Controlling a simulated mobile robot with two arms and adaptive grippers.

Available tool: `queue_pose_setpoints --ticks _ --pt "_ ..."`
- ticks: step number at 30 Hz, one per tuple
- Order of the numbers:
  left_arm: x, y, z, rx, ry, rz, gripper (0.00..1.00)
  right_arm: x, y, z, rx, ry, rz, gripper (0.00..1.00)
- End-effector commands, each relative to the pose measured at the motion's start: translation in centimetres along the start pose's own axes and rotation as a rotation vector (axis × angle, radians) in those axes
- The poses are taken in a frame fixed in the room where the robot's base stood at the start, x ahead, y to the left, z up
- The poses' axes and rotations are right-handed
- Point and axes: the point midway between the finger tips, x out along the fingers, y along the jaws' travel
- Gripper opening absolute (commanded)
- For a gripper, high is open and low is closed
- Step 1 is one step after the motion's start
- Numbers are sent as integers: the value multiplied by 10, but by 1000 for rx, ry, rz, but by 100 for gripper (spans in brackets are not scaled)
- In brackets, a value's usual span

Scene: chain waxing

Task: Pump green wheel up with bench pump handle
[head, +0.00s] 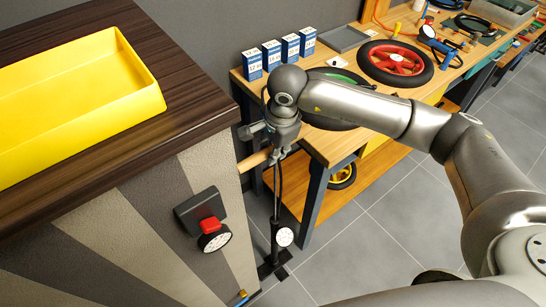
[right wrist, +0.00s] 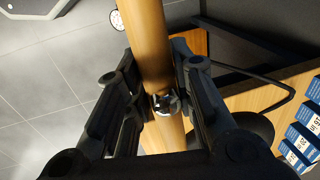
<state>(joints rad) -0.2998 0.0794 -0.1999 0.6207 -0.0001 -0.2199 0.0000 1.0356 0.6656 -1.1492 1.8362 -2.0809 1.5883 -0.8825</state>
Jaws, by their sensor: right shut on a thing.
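The bench pump (head: 277,205) stands upright on the floor at the bench's near left end, with a round white gauge (head: 284,236) low on it. Its wooden handle (head: 255,159) is partly covered by my right gripper (head: 268,140). In the right wrist view the handle (right wrist: 147,45) runs between the fingers of my right gripper (right wrist: 158,92), which is shut on it near the metal centre fitting (right wrist: 166,103). The green wheel (head: 340,75) lies on the bench, mostly hidden behind my right arm. My left gripper is out of view.
A dark-topped cabinet (head: 190,105) with a yellow tray (head: 130,75) stands close on the left. The wooden bench (head: 345,148) holds blue-white boxes (head: 271,55) and a red wheel (head: 396,61). A yellow wheel (head: 343,176) sits below. Grey floor (head: 385,235) is clear at right.

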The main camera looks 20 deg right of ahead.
Motion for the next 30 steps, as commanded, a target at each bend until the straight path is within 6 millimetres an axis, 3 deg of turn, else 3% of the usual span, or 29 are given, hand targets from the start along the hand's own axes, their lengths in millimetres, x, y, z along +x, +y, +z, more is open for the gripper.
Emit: queue_pose_setpoints --ticks 8,9,14,24,30 --pt "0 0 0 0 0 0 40 -3 -2 -1 1 2 -8 0" --pt "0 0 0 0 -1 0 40 -3 -2 -1 1 2 -8 26" --pt "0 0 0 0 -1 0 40 -2 -2 -1 1 1 -5 46" --pt "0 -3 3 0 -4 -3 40 -4 -1 0 0 1 -3 46" --pt "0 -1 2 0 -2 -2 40 -31 -2 -1 -1 2 -7 46"
